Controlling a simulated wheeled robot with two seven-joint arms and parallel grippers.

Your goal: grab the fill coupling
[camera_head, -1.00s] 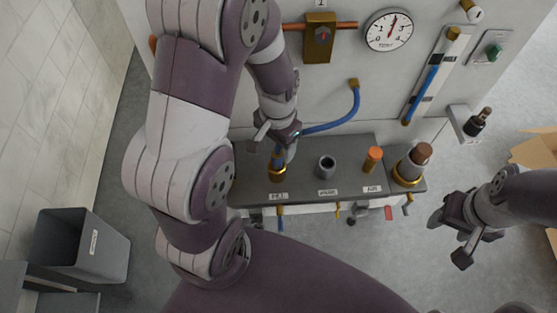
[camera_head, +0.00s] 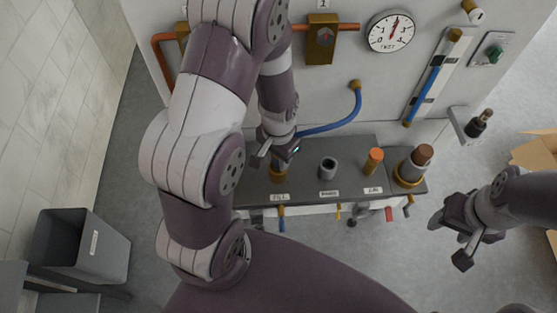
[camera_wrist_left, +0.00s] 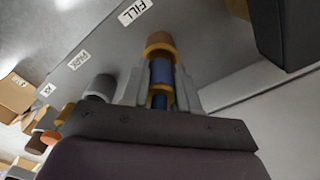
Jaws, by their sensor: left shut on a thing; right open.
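The fill coupling (camera_wrist_left: 160,72) is a blue sleeve with brass ends, seen in the left wrist view between my left gripper's fingers. Its far end meets a brass collar (camera_wrist_left: 160,42) by the FILL label. My left gripper (camera_wrist_left: 159,88) is shut on the coupling. In the head view my left gripper (camera_head: 277,158) is over the FILL spot and hides most of the coupling; the brass collar (camera_head: 278,176) shows below it. A blue hose (camera_head: 330,127) runs from the gripper to a brass wall fitting. My right gripper (camera_head: 458,235) is open and empty at the right.
The grey shelf (camera_head: 305,190) also carries a grey cup-like socket (camera_head: 328,167), an orange-capped post (camera_head: 374,160) and a brown-topped cylinder (camera_head: 413,165). A gauge (camera_head: 391,31) and a brass valve (camera_head: 321,38) are on the wall. A grey bin (camera_head: 82,245) stands at left.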

